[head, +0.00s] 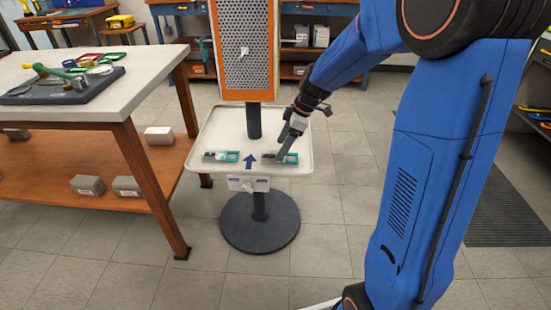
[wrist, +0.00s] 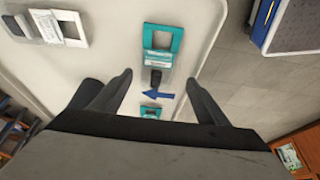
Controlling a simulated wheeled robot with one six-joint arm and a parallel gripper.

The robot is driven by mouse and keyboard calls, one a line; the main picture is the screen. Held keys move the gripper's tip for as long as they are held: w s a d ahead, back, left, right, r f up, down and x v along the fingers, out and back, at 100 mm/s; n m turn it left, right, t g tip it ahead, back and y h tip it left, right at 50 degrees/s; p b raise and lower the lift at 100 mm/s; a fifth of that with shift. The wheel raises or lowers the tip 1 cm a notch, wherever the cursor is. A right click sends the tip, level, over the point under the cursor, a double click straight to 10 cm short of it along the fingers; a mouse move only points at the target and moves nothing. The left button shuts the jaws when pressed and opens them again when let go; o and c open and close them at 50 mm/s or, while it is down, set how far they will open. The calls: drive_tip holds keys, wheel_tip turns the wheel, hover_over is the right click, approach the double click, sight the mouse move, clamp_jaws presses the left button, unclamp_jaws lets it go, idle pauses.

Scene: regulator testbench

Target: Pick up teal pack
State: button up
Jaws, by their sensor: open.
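Two teal packs lie flat on the pale tray (head: 206,129) of a stand in the head view: a left teal pack (head: 221,156) and a right teal pack (head: 288,158). My gripper (head: 283,152) is above the right pack and partly covers it. In the wrist view, a teal pack (wrist: 163,38) with a teal frame and a clear part holding a dark piece lies ahead of my gripper (wrist: 159,79). The jaws are open, with the pack's clear end between the fingertips in the picture. Another teal piece (wrist: 151,112) shows lower down, partly hidden. I cannot tell the height gap.
A blue arrow (head: 250,161) marks the tray between the packs. An orange-framed perforated panel (head: 246,50) and its dark post (head: 254,121) rise behind them. A workbench (head: 120,90) with tools stands at left.

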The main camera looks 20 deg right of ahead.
drive_tip(key=x, duration=0.4)
drive_tip(key=shift+w+f, duration=0.25)
drive_tip(key=shift+f, duration=0.05)
drive_tip(key=c, duration=1.1)
drive_tip(key=shift+c, duration=0.2)
drive_tip(key=shift+r, duration=0.1)
wheel_tip(320, 180, up, 10)
